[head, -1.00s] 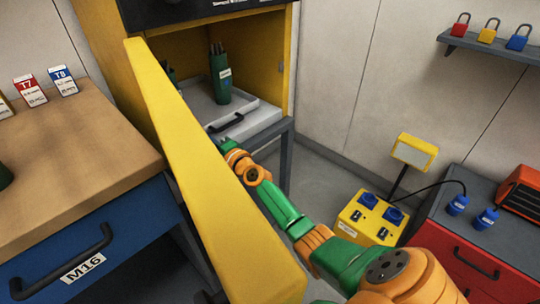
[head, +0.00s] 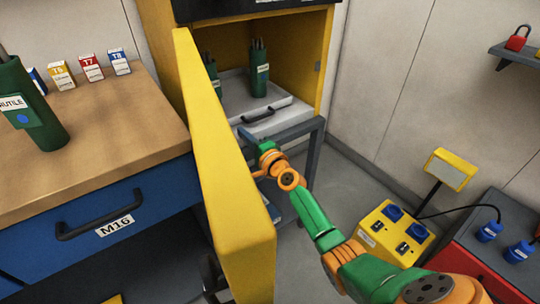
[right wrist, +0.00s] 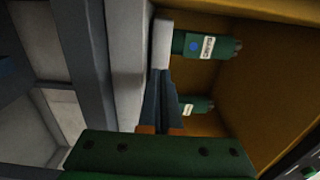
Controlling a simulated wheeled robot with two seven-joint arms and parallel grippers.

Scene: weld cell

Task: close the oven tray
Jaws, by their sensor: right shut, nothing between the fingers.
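The yellow oven (head: 327,60) stands open in the head view, its door (head: 225,170) swung out toward me. Inside is a light grey tray (head: 283,100) with a dark handle (head: 258,115) on its front. Two green canisters with rods stand on the tray, the clearer one (head: 259,75) right of the other. My right gripper (head: 246,135) is shut and empty, just in front of and below the handle, right of the door. I cannot tell if it touches the tray. In the right wrist view its fingers (right wrist: 164,92) point toward the tray and canisters. My left gripper is out of view.
A workbench (head: 90,150) with a blue drawer, a green canister (head: 28,110) and small boxes is at left. A grey stand (head: 312,150) carries the oven. A yellow power box (head: 390,235) and a red cabinet (head: 470,245) are at right.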

